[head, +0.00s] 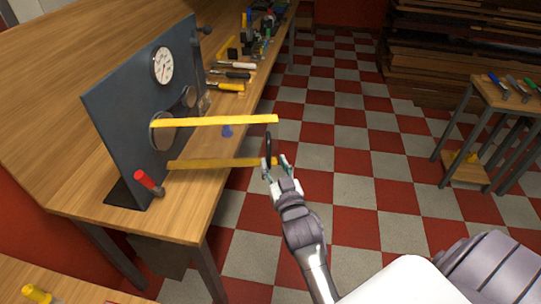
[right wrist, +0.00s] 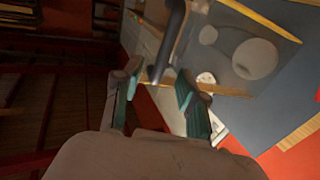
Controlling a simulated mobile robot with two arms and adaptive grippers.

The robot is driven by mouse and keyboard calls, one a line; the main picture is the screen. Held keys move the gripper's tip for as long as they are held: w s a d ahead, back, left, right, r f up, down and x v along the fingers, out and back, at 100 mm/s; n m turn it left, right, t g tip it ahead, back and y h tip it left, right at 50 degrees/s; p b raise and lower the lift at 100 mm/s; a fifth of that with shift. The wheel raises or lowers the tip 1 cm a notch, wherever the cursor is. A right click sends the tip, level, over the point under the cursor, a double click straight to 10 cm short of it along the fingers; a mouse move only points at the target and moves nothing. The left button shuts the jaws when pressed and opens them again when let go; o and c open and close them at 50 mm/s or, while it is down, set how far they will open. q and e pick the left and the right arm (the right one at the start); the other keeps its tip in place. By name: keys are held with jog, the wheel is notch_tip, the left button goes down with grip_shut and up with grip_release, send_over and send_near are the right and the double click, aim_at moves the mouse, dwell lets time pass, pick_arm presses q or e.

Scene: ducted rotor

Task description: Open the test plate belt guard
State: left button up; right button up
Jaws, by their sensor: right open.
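The test plate (head: 130,110), a blue-grey upright panel, stands on the wooden bench at the left. The belt guard (head: 215,121) sticks out from it, with yellow upper and lower edges and a seemingly clear face between them; discs on the plate show behind it. A dark handle (head: 268,148) stands at the guard's right end. My right gripper (head: 275,161) is open at this handle. In the right wrist view the handle (right wrist: 172,38) reaches down between the open fingertips (right wrist: 158,78); I cannot tell whether they touch it. My left gripper is out of view.
Several hand tools (head: 232,75) lie farther along the bench (head: 90,50). A small tool table (head: 505,95) stands at the right. The checkered floor between is clear.

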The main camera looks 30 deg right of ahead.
jog(key=shift+v, duration=0.8)
